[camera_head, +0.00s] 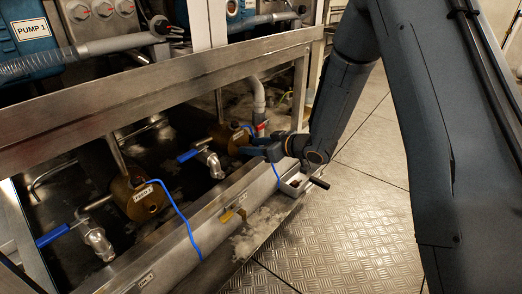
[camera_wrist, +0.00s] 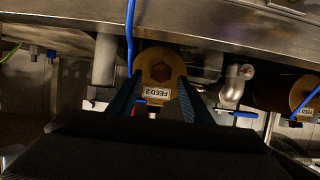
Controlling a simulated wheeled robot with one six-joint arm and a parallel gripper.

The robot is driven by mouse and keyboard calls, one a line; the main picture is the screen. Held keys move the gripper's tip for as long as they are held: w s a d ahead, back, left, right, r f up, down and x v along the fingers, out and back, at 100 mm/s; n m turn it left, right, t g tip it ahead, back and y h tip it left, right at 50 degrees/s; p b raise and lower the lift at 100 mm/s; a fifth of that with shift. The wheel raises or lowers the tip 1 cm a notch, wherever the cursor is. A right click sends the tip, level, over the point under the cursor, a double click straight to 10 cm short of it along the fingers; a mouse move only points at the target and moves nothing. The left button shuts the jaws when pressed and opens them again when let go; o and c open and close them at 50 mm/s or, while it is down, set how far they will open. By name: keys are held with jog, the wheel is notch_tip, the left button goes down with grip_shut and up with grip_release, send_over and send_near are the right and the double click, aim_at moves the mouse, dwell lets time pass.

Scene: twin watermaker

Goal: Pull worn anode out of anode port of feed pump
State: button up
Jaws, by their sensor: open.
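A round brass pump body (camera_wrist: 147,56) labelled FEED 2 is straight ahead in the wrist view, its label upside down. A darker hexagonal piece (camera_wrist: 158,72) sits in the middle of its face; I cannot tell whether it is the worn anode. My gripper (camera_wrist: 159,78) is open, with its blue-black fingers on either side of the hexagon and nothing clearly held. In the head view my gripper (camera_head: 264,151) is close in front of the far brass pump (camera_head: 224,137). Whether the fingers touch it cannot be told.
A second brass pump (camera_head: 146,201) with a label and blue cable stands nearer, left. A steel frame beam (camera_head: 150,88) runs above the pumps. The tread-plate floor (camera_head: 345,225) is clear.

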jog(key=shift+b+x, duration=0.55)
jog(key=shift+x, duration=0.95)
grip_shut()
jog(key=shift+d, duration=0.1)
jog(key=shift+s+d+p, duration=0.75)
jog(key=shift+s+d, duration=0.15)
jog(key=shift+d, duration=0.2)
jog(key=shift+s+d+p, duration=0.75)
jog(key=shift+s+d, duration=0.1)
jog(key=shift+d, duration=0.25)
